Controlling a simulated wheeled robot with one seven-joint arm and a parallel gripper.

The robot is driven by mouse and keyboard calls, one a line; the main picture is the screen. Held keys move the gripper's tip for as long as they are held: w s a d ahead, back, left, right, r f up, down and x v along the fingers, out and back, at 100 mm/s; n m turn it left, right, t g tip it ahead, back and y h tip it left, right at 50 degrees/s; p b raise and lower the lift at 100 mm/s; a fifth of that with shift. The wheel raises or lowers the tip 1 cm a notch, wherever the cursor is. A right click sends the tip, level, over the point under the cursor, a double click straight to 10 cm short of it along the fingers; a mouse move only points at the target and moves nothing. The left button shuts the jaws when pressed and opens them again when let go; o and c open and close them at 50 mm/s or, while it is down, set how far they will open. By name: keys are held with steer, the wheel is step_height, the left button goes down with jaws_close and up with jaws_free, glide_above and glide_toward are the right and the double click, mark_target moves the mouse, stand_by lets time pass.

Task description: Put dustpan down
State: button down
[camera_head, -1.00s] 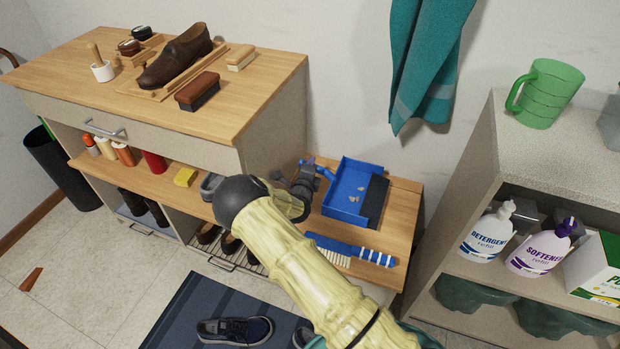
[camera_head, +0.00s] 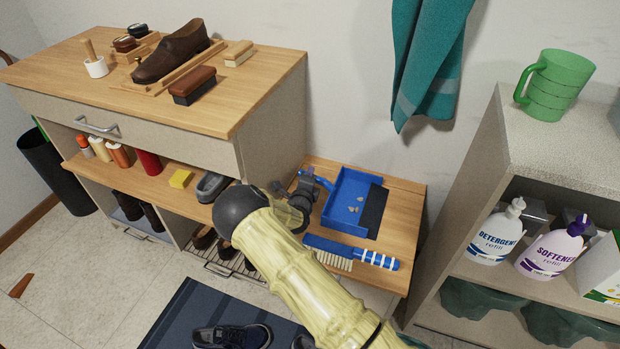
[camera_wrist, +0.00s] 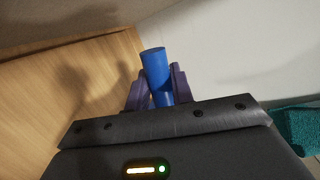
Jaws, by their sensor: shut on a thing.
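The blue dustpan (camera_head: 349,198) is at the low wooden bench (camera_head: 402,222) beside the shoe cabinet, with a few small pale bits in its pan. It looks level and close to the bench top; I cannot tell whether it touches. My gripper (camera_head: 309,181) is at the dustpan's left end, shut on its blue handle. In the wrist view the handle (camera_wrist: 157,72) stands between the two purple fingers of my gripper (camera_wrist: 156,88). The pan itself is out of the wrist view.
A blue brush (camera_head: 352,251) with white bristles lies in front of the dustpan on the bench. The tall cabinet (camera_head: 275,125) rises at the left. A shelf (camera_head: 520,155) with bottles stands at the right. A teal towel (camera_head: 428,65) hangs behind.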

steer(key=shift+f, duration=0.1)
steer(key=c, duration=1.2)
jaws_free()
steer(key=p+v, duration=0.3)
steer(key=v, duration=0.9)
